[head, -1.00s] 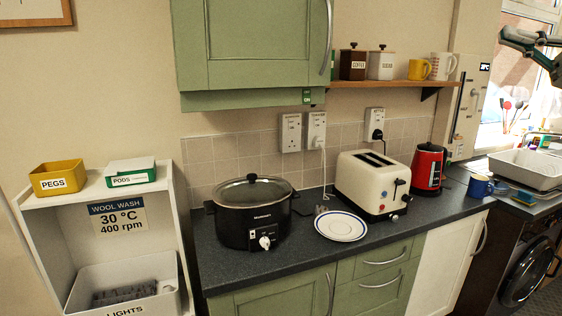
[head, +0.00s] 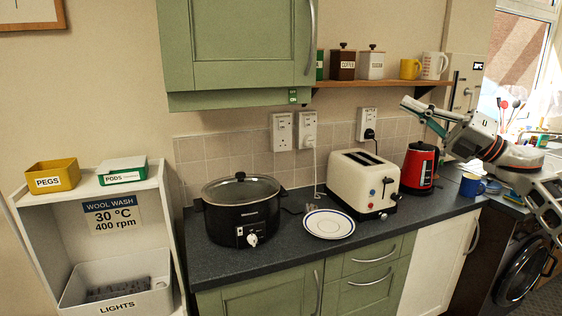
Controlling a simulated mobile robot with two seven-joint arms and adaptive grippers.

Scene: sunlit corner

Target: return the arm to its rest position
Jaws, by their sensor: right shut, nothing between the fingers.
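My right gripper (head: 416,109) comes in from the right edge of the head view. It is shut and empty. Its arm (head: 510,158) is bent, with the fingers pointing left. In the picture the gripper overlaps the wall just right of the kettle socket and above the red kettle (head: 420,167). It appears apart from the kettle, though its depth is hard to judge. My left gripper is not in view.
The wooden shelf (head: 385,83) with canisters and mugs is above the gripper. A green cupboard (head: 235,45) hangs left.

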